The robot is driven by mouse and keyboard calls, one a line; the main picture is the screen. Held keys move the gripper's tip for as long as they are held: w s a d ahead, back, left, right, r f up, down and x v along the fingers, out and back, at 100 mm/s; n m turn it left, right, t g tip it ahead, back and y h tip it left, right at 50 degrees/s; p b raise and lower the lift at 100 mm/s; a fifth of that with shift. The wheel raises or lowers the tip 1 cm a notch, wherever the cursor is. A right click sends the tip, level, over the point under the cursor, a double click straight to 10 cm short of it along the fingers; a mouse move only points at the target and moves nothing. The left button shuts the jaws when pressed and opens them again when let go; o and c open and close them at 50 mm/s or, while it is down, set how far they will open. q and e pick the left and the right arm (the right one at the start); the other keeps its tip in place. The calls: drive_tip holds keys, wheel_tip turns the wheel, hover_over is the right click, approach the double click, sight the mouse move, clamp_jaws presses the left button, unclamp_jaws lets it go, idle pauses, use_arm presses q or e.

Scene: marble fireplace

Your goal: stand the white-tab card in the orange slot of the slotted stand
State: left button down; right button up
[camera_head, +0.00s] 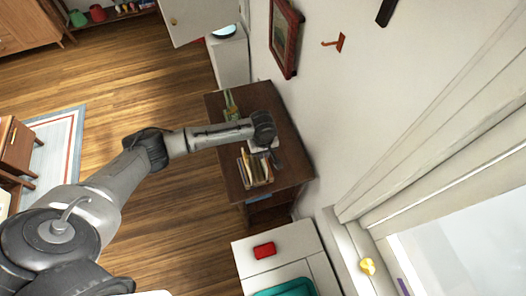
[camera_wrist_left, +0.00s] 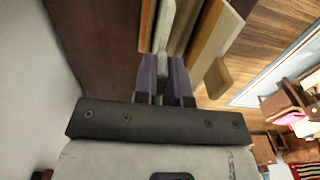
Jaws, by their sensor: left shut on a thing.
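My left gripper (camera_head: 274,157) is over the dark wooden table, beside the slotted stand (camera_head: 256,171), which holds several upright cards in pale and tan colours. In the left wrist view, the left gripper's purple-grey fingers (camera_wrist_left: 166,78) are shut on a thin pale card (camera_wrist_left: 164,28), which I take for the white-tab card. It points away from the wrist, close beside the brown, cream and tan boards of the stand (camera_wrist_left: 212,40). My right gripper is not in view.
The dark wooden table (camera_head: 288,184) stands against the white wall. A green bottle (camera_head: 231,104) is at its far end, beyond my arm. A white cabinet with a red box (camera_head: 264,250) and a teal tray (camera_head: 286,288) is nearer. Bare tabletop (camera_wrist_left: 105,50) lies left of the card.

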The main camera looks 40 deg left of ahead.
use_arm(q)
drive_tip(key=shift+f, duration=0.15)
drive_tip(key=c, duration=1.2)
unclamp_jaws()
drive_tip(key=shift+r+p, duration=0.35)
drive_tip(key=shift+r, duration=5.8)
